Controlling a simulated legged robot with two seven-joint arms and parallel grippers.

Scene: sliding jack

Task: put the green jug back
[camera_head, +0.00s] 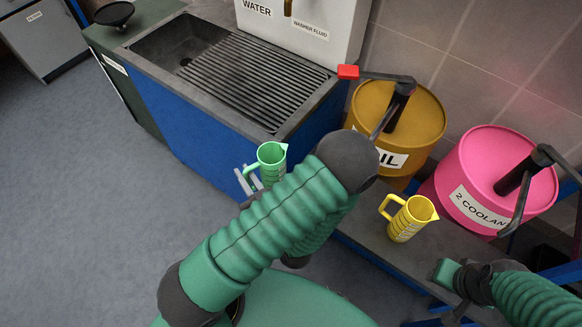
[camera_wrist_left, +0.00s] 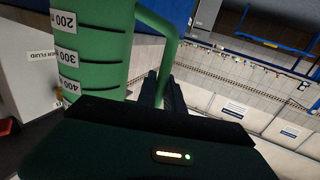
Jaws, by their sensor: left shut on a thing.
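The green jug (camera_head: 270,162) is upright in the head view, in front of the blue sink unit and left of my left arm's elbow. My left gripper (camera_head: 248,180) is at the jug's left side, its pale fingers just showing; my arm hides the rest. In the left wrist view the jug (camera_wrist_left: 95,50) fills the upper left, with its volume labels tilted. Its handle (camera_wrist_left: 168,45) runs down between the fingers of my left gripper (camera_wrist_left: 163,92), which is shut on it.
A yellow jug (camera_head: 405,218) stands on a dark bench (camera_head: 375,235). Behind it are a brown oil drum (camera_head: 425,115) and a pink coolant drum (camera_head: 480,170) with levers. The sink unit (camera_head: 190,120) has a ribbed drainboard (camera_head: 250,80) below a white water tank (camera_head: 310,45).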

